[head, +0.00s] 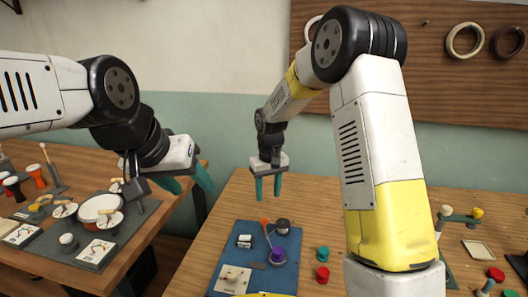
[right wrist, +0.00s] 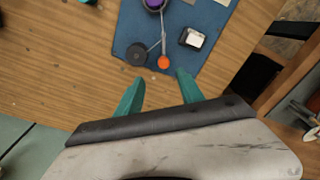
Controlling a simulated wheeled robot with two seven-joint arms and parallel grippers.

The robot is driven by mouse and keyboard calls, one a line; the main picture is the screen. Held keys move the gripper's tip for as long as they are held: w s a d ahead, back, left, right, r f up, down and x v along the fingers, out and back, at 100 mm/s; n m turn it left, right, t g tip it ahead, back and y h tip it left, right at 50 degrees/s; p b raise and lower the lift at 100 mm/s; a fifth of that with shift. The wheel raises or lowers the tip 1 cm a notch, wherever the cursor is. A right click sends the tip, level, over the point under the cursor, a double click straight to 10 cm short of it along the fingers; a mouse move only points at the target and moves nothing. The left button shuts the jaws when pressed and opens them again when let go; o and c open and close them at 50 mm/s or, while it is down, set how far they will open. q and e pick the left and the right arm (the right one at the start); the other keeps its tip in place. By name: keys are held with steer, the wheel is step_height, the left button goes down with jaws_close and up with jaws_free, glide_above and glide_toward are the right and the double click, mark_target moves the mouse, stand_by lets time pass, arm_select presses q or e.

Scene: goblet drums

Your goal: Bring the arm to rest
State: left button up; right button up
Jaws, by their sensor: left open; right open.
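My left gripper (head: 187,180) has teal fingers. It is open and empty, in the air near the right edge of the left table in the head view. My right gripper (head: 267,187) is open and empty, pointing down above the far part of the right table. Its two teal fingers (right wrist: 158,92) also show apart in the right wrist view, with nothing between them.
The right table (head: 215,223) holds a blue mat (head: 288,278) with a purple-topped item, a dark round item and an orange-tipped stick (right wrist: 163,62). Green (head: 323,253) and red (head: 322,274) pieces stand beside it. The left table (head: 150,235) holds a dark tray (head: 135,232) with drum parts.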

steer(key=s+d+r+m+t, duration=0.1)
steer(key=s+d+r, duration=0.1)
steer(key=r, duration=0.3)
steer(key=s+d+r, duration=0.3)
steer(key=r, duration=0.2)
steer(key=s+d+r+m+t+y, duration=0.1)
steer(key=s+d+r, duration=0.3)
steer(key=s, duration=0.6)
steer(key=s+d+r+m+t+y, duration=0.1)
steer(key=s+d+r+m+t, duration=0.1)
steer(key=s+r, duration=0.4)
steer(key=s+d+t, duration=0.1)
steer(key=s+d, duration=0.1)
steer(key=s, duration=0.2)
steer(key=shift+s+r+t, duration=0.15)
steer(key=shift+s+t, duration=0.2)
steer(key=shift+t, duration=0.05)
